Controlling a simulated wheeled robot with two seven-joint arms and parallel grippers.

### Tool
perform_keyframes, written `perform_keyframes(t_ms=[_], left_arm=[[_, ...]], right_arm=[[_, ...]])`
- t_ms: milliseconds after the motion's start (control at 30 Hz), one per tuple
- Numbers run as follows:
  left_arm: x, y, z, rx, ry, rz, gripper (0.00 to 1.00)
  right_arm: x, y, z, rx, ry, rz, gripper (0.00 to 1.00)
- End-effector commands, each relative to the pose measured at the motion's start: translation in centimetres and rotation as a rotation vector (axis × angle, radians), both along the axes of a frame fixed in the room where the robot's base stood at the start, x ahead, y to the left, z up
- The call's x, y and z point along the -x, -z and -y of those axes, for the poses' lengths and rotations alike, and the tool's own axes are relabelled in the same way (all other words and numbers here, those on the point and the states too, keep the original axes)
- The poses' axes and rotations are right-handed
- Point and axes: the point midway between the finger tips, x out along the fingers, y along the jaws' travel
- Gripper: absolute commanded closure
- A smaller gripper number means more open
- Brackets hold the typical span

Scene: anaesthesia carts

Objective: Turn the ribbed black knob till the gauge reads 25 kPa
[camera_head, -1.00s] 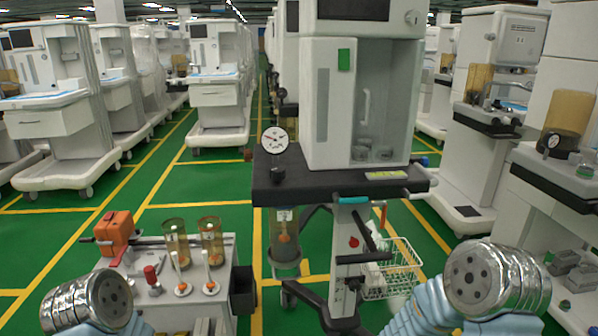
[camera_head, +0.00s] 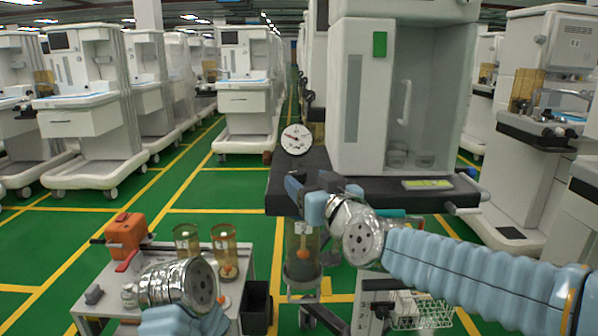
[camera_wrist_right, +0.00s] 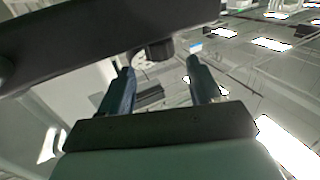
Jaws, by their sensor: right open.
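The white round gauge (camera_head: 297,139) stands at the left end of the black shelf of the middle cart in the head view. Its needle shows faintly and its numbers are too small to read. The black knob (camera_wrist_right: 160,49) shows in the right wrist view, beside the dark shelf edge; its ribs are not clear. My right gripper (camera_head: 311,184) is open and empty below the gauge, hiding the knob in the head view. In the wrist view, its two fingers (camera_wrist_right: 160,68) stand on either side of the knob's line, with the knob just beyond the tips.
The black shelf (camera_head: 390,190) carries a white cabinet (camera_head: 347,90) right of the gauge. A low grey cart (camera_head: 150,265) with an orange device (camera_head: 126,235) and amber jars (camera_head: 224,250) stands at the lower left. Green floor lies open between carts.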

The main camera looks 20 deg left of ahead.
Motion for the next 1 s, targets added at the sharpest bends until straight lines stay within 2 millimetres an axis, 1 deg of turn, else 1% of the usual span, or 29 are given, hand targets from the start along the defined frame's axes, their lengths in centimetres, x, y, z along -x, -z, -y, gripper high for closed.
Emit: perform_keyframes(t_ms=[33,100,200,300,433,700,867,1000], left_arm=[[0.0,-0.3,0.0,0.001,0.001,0.0,0.35],[0.0,-0.5,0.1,0.002,0.003,-0.001,0.35],[0.1,-0.7,0.2,0.003,0.004,-0.001,0.35],[0.1,-0.9,0.3,0.004,0.005,-0.002,0.35],[0.1,-0.9,0.3,0.004,0.006,-0.003,0.35],[0.1,-0.9,0.3,0.005,0.006,-0.002,0.35],[0.1,-0.9,0.3,0.005,0.006,-0.002,0.35],[0.1,-0.9,0.3,0.005,0.006,-0.002,0.35]], right_arm=[[-0.9,0.1,-0.8,0.001,0.0,-0.003,0.36],[-2.1,0.0,-1.7,0.0,0.0,-0.002,0.36],[-3.4,0.0,-2.7,0.0,0.0,-0.002,0.36],[-4.3,0.0,-3.4,0.0,0.0,-0.001,0.36],[-4.8,0.1,-3.9,0.0,-0.001,-0.002,0.36],[-4.9,0.1,-3.9,0.0,0.0,-0.001,0.36],[-4.9,0.1,-3.9,0.0,0.0,-0.001,0.61],[-4.9,0.1,-3.9,0.0,0.0,-0.001,0.82]])
